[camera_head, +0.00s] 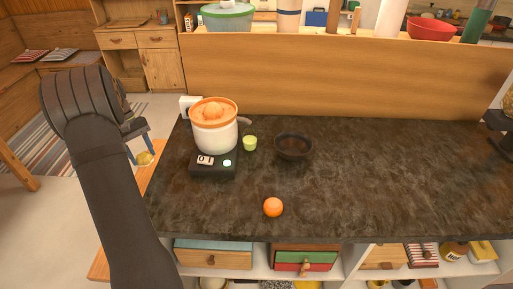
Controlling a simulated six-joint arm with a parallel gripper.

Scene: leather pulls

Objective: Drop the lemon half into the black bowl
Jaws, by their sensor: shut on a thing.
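The black bowl (294,149) stands upright on the dark countertop, near its middle and towards the back; no lemon shows in it. My gripper (143,154) is at the left, partly hidden behind my own arm, beyond the counter's left edge. It is shut on a small yellow piece, the lemon half (145,159), which hangs at its fingertips. The gripper is well to the left of the bowl, with the juicer between them in the picture. The lemon's cut face cannot be made out.
A white juicer (215,136) with an orange top stands on a black base (213,170). An orange (273,207) lies near the front edge. The counter's right side (400,180) is mostly clear.

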